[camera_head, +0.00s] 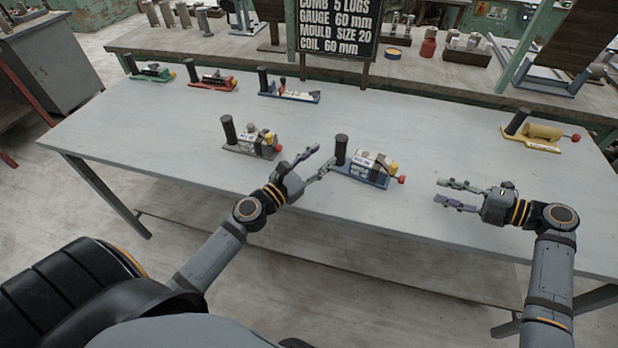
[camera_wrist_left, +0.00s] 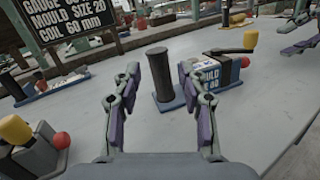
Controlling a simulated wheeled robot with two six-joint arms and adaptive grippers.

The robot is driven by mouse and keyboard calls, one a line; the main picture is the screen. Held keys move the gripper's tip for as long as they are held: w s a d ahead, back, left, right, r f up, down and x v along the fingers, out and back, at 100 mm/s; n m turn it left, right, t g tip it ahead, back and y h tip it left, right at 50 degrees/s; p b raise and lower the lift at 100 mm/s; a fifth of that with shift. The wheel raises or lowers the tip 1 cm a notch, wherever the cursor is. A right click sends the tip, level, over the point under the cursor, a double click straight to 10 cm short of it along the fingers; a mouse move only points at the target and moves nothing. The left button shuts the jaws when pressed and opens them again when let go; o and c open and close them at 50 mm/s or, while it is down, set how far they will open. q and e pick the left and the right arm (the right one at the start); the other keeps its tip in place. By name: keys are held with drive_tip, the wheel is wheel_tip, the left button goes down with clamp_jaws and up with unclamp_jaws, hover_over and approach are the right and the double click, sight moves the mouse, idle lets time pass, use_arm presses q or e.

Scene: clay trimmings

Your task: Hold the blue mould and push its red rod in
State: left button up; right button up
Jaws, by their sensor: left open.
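The blue mould (camera_head: 362,176) stands on the table between my grippers, with a black upright handle (camera_head: 341,150) at its left end. Its red rod ball (camera_head: 402,180) sticks out at the right end, beside a yellow knob (camera_head: 393,168). My left gripper (camera_head: 325,155) is open just left of the handle. In the left wrist view the handle (camera_wrist_left: 160,76) shows between the open fingers, apart from both, and the mould's blue body (camera_wrist_left: 228,75) lies right of them. My right gripper (camera_head: 438,191) is open and empty, right of the red ball and apart from it.
A grey mould (camera_head: 245,151) stands left of my left gripper. Green (camera_head: 150,75), red (camera_head: 212,82) and another blue-based mould (camera_head: 290,95) stand along the back edge. A yellow mould (camera_head: 533,142) is at the right. The table (camera_head: 440,120) is clear behind the blue mould.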

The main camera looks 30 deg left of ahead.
sight(337, 155)
use_arm(q)
drive_tip(key=s+f+n, duration=0.1)
drive_tip(key=s+f+n+y, duration=0.1)
drive_tip(key=f, duration=0.1)
drive_tip(key=s+a+f+n, duration=0.1)
drive_tip(key=s+f, duration=0.1)
drive_tip(key=shift+g+y, duration=0.3)
drive_tip(key=shift+y, duration=0.1)
drive_tip(key=shift+w+d+r, duration=0.1)
drive_tip(key=shift+w+d, duration=0.1)
drive_tip(key=shift+w, duration=0.45)
drive_tip(key=x, duration=1.1)
drive_tip(key=shift+s, duration=0.1)
clamp_jaws()
